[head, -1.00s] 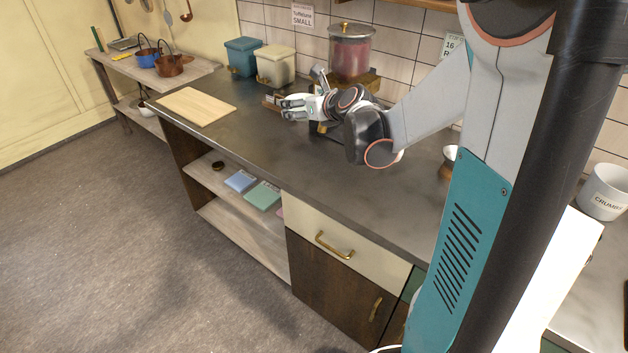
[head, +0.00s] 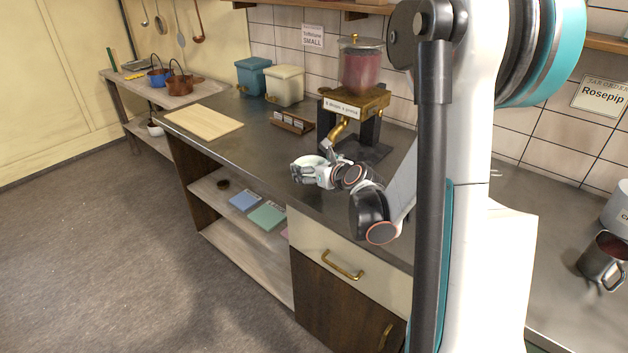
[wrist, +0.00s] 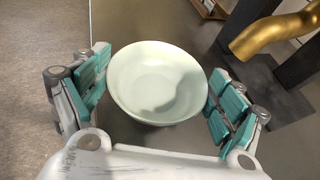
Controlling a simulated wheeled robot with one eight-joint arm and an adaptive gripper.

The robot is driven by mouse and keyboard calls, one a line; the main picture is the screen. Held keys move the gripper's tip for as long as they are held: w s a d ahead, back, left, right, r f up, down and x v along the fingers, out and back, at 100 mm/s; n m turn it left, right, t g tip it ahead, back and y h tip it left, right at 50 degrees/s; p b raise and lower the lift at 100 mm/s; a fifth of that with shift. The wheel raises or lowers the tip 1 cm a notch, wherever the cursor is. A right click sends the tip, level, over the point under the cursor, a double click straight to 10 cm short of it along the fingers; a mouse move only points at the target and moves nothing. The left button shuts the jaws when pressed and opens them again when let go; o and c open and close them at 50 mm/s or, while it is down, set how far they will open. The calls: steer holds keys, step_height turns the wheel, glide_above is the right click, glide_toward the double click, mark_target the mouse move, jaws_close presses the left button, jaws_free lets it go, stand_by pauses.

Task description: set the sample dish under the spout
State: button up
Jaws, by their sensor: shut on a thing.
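The sample dish, a pale round bowl (wrist: 158,82), sits level between the teal finger pads of my gripper (head: 301,171), which is shut on it. In the head view the dish (head: 309,161) shows only partly, near the counter's front edge. The brass spout (head: 338,131) bends down from the dispenser with the red-filled glass jar (head: 361,70). In the wrist view the spout (wrist: 270,32) is up and to the right of the dish, which is not beneath it. A dark base (wrist: 283,98) lies below the spout.
A small wooden rack with cards (head: 291,122) stands left of the dispenser. Cream (head: 285,86) and blue (head: 253,76) canisters stand behind. A wooden board (head: 204,122) lies at the counter's left. A metal mug (head: 603,260) stands far right. Counter left of the dispenser is largely clear.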

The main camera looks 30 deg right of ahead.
step_height(320, 180, down, 4)
steer(key=shift+r+b, duration=0.15)
steer(key=shift+b, duration=0.55)
steer(key=shift+r, duration=0.1)
steer(key=o, duration=0.9)
steer(key=shift+s+r, duration=0.2)
steer(key=shift+s, duration=0.05)
steer(key=p+v, duration=0.4)
steer(key=v, duration=0.7)
steer(key=shift+s, duration=0.2)
steer(key=shift+a+r, duration=0.1)
